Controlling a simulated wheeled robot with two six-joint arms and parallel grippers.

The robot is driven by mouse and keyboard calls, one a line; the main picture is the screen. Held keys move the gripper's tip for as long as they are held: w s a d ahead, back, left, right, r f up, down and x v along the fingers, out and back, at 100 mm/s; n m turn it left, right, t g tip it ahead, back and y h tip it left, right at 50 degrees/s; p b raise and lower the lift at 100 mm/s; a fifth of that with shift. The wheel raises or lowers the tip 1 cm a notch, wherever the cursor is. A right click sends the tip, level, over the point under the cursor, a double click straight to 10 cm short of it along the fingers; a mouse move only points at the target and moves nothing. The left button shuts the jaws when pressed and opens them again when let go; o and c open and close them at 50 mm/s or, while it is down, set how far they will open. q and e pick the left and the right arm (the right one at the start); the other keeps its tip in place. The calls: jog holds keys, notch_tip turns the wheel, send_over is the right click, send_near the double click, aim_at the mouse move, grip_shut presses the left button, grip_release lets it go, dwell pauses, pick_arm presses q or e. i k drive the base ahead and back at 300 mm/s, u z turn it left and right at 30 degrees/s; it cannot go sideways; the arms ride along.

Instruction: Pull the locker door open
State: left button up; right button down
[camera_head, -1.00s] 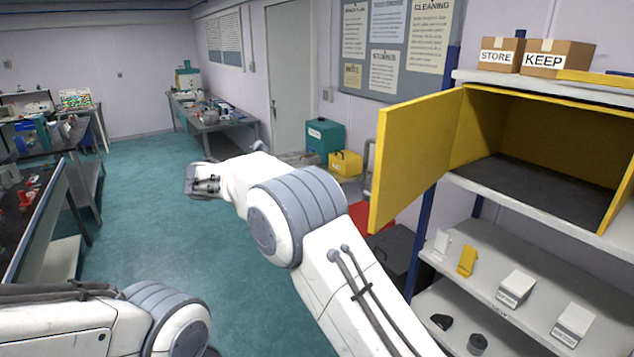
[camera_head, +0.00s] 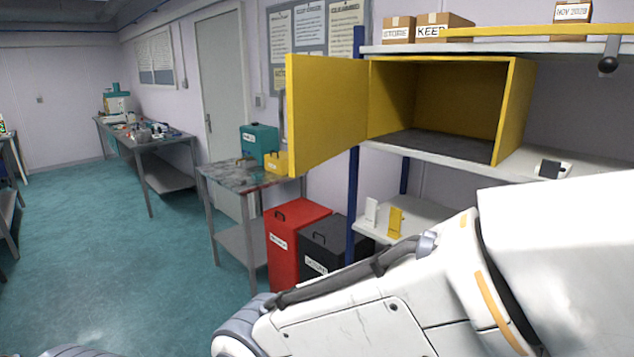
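The yellow locker (camera_head: 513,100) stands on the upper shelf at the right. Its yellow door (camera_head: 330,106) stands wide open, swung out to the left of the opening. The inside of the locker looks empty, with a dark floor. A white arm link of mine crosses the lower right of the view, below and in front of the locker, apart from the door in the picture. Neither of my grippers shows in the head view.
The shelf unit (camera_head: 356,192) holds boxes (camera_head: 445,20) on top and small white and yellow items (camera_head: 394,222) below. A red bin (camera_head: 294,235), a black bin (camera_head: 325,248) and a metal table (camera_head: 215,178) stand to its left. The teal floor at the left is clear.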

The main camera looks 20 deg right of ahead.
aim_at(327, 96)
jog(key=z, duration=0.95)
jog(key=i, duration=0.75)
jog(key=z, duration=0.15)
